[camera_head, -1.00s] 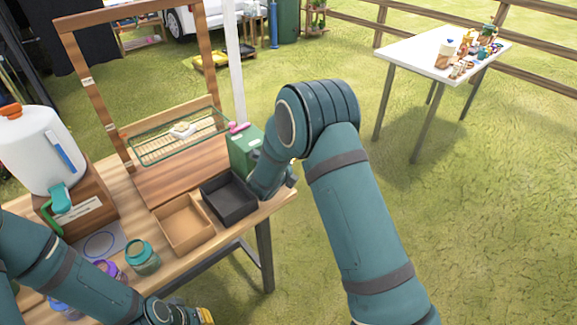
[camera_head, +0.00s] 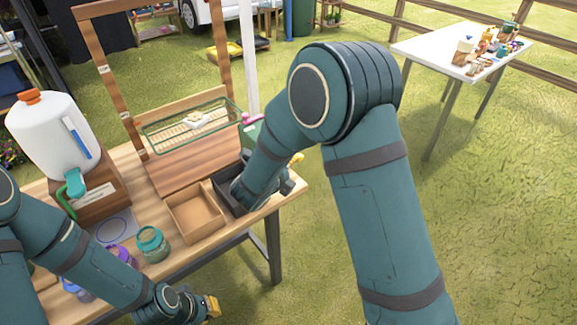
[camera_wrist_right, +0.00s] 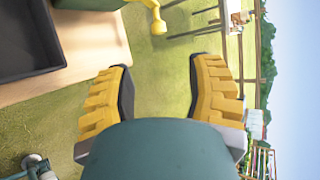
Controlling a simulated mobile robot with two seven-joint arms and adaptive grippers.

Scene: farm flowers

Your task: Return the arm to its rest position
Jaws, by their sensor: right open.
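My right arm spans the middle of the head view, and its gripper (camera_head: 296,160) is at the right end of the workbench, mostly hidden behind its own wrist. In the right wrist view the two yellow fingers (camera_wrist_right: 160,92) stand wide apart with only grass between them. That gripper is open and empty, beside the bench edge. My left gripper (camera_head: 212,306) is low in the head view, in front of the bench's near edge. Only its yellow tip shows, so its opening cannot be made out.
The wooden bench (camera_head: 205,243) holds a white jug (camera_head: 50,135), jars such as a green one (camera_head: 152,245), a cardboard tray (camera_head: 194,214), a black tray (camera_head: 226,192) and a green box (camera_head: 252,134). A wire basket (camera_head: 165,135) sits in the wooden frame. Open grass lies right.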

